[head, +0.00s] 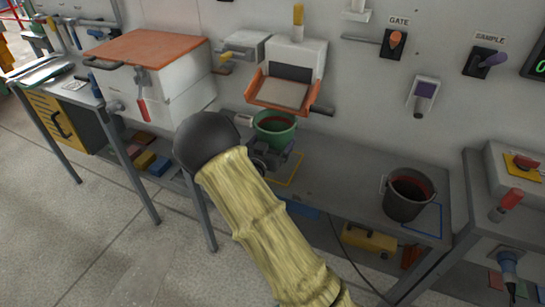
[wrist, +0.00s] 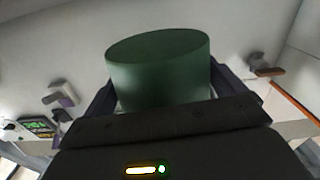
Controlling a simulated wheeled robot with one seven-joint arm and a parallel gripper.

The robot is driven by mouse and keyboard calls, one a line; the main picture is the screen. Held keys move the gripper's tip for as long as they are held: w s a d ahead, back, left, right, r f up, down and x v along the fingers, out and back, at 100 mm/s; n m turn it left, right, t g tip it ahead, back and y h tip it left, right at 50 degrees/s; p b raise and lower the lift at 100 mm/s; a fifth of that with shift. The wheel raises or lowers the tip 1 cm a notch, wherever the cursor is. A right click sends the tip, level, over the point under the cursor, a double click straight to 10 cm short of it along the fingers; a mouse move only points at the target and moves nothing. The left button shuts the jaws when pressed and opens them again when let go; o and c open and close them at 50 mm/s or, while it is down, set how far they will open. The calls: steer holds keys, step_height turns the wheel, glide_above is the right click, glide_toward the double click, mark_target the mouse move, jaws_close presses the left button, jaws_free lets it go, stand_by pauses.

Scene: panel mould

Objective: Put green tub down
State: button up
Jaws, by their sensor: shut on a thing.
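The green tub (head: 275,130) is in front of the white dispenser on the wall, just below its orange-edged tray. Something reddish-brown shows inside it. My gripper (head: 270,152) is shut on the tub from the near side. In the wrist view the green tub (wrist: 158,75) fills the space between the two dark fingers of my gripper (wrist: 162,95). The tub looks raised above the bench, but my gripper hides the space under it. A yellow outline (head: 292,178) on the grey bench shows beneath and right of my gripper, partly covered by it.
A dark bucket (head: 406,196) stands at the bench's right, by a blue outline (head: 437,220). The dispenser's orange-edged tray (head: 282,95) overhangs close behind the tub. A white box with an orange lid (head: 150,48) stands left. The bench (head: 345,175) between outline and bucket is clear.

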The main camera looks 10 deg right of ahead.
steer(key=shift+s+a+f, duration=0.1)
steer(key=shift+a+f, duration=0.05)
steer(key=shift+f, duration=1.05)
steer(key=shift+f, duration=0.2)
steer(key=shift+f+b, duration=0.3)
steer(key=shift+f, duration=1.45)
steer(key=shift+f, duration=0.2)
steer(key=o, duration=0.7)
steer(key=shift+r, duration=0.1)
